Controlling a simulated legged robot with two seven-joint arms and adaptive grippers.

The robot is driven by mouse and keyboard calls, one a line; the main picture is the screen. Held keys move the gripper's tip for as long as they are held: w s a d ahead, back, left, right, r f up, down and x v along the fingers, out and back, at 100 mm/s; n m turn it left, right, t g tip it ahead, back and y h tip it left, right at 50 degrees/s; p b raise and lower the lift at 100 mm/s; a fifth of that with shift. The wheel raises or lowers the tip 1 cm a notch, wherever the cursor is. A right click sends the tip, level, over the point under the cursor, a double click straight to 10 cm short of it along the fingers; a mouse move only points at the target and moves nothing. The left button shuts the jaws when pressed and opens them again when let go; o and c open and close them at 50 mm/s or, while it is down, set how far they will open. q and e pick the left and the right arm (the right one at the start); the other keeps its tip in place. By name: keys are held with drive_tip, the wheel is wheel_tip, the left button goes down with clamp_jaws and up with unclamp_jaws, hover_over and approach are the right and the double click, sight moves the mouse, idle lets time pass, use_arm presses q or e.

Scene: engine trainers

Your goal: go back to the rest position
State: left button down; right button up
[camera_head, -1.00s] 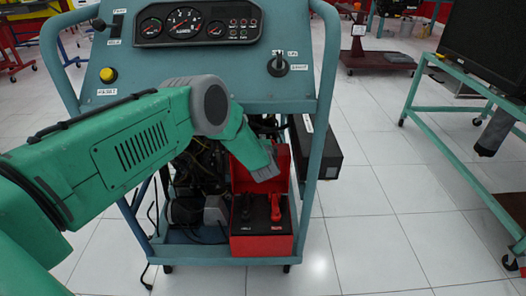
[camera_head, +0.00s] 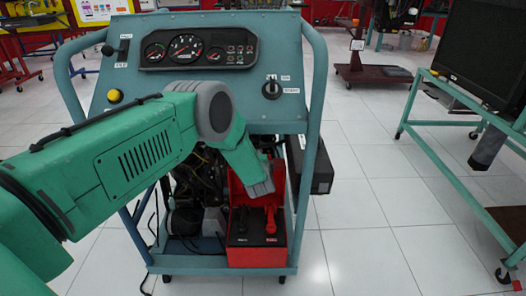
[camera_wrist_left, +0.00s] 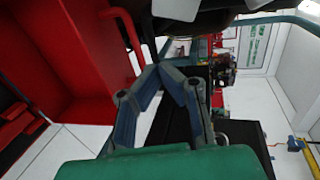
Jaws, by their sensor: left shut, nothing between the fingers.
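My left arm (camera_head: 130,150) comes in from the left in the head view and bends down in front of the engine trainer (camera_head: 228,90). The fingers are not clear there. In the left wrist view my left gripper (camera_wrist_left: 172,74) is shut, with its two fingers angled together and nothing between them. A red open box (camera_wrist_left: 85,60) lies to its left in that view, apart from the fingers as far as I can tell. My right gripper is not in view.
The trainer carries a gauge panel (camera_head: 200,48) and, low down, a red battery box (camera_head: 258,240) with its lid up. A black box (camera_head: 310,165) sticks out at its right side. A green-framed stand (camera_head: 455,140) with a monitor stands right. White floor (camera_head: 375,225) lies clear between them.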

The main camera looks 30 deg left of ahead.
use_arm(q)
drive_tip(key=s+d+r+p, duration=0.3)
drive_tip(key=s+d+r, duration=0.1)
drive_tip(key=s+r, duration=0.15)
drive_tip(key=s+d+f+n+g+h+p, duration=0.1)
drive_tip(key=s+d+f+n+g+h, duration=0.15)
drive_tip(key=s, duration=0.45)
drive_tip(key=s+d+f+n+g+h+p, duration=0.1)
drive_tip(key=s+d+f, duration=0.15)
drive_tip(key=s, duration=0.45)
drive_tip(key=s+d+f+n+g+h+p, duration=0.15)
drive_tip(key=s+f, duration=0.25)
drive_tip(key=s, duration=0.4)
drive_tip(key=s+d+r+n+g+h, duration=0.1)
drive_tip(key=s+d+r+n+g, duration=0.1)
drive_tip(key=s, duration=0.9)
drive_tip(key=s+d+r+n+g+h, duration=0.1)
drive_tip(key=s+n+g, duration=0.3)
drive_tip(key=s, duration=0.8)
drive_tip(key=shift+d+r+g+h+p, duration=0.3)
drive_tip(key=shift+d+r+g+p, duration=0.05)
drive_tip(key=shift+d+r+g, duration=0.15)
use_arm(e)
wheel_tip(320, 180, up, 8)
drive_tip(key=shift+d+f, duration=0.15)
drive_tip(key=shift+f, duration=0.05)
